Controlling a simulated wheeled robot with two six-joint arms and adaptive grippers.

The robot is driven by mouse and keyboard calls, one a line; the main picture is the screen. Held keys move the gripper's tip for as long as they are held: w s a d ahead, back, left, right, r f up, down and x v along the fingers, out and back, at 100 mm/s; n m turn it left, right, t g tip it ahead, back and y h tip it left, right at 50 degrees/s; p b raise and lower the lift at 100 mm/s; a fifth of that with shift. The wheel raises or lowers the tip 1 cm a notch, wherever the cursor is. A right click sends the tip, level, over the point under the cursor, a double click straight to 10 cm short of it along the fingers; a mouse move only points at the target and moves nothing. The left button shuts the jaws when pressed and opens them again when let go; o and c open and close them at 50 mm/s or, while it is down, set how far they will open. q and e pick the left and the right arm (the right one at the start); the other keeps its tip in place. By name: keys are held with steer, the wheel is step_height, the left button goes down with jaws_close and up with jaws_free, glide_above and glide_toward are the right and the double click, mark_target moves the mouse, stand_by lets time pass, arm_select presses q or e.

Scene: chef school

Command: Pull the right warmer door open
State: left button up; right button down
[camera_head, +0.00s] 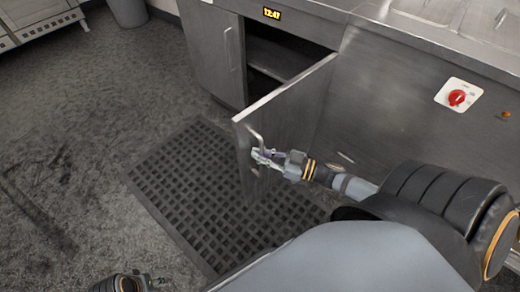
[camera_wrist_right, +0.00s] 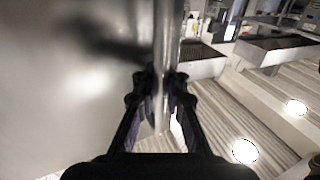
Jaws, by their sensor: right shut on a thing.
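The right warmer door (camera_head: 298,112) is a grey metal panel. It stands swung well out from the steel cabinet, and part of the dark interior (camera_head: 283,62) shows behind it. My right gripper (camera_head: 262,156) is shut on the door's upright bar handle (camera_head: 257,136) near the door's free edge. In the right wrist view the handle (camera_wrist_right: 164,40) runs between the two fingers (camera_wrist_right: 158,100), with the door panel (camera_wrist_right: 70,80) on the left. My left gripper (camera_head: 150,281) shows only partly at the bottom edge, and its jaws are unclear.
The left warmer door (camera_head: 212,55) is shut. A 12:47 clock display (camera_head: 272,13) sits above the opening. A red knob (camera_head: 457,98) is on the front panel at right. A black perforated mat (camera_head: 187,185) lies under the open door. Bare floor (camera_head: 70,130) is clear at left.

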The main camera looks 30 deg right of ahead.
steer(key=shift+d, duration=0.15)
steer(key=c, duration=1.8)
jaws_free()
steer(key=shift+o, duration=0.7)
steer(key=shift+d, duration=0.1)
steer(key=shift+s, duration=0.2)
steer(key=v, duration=0.7)
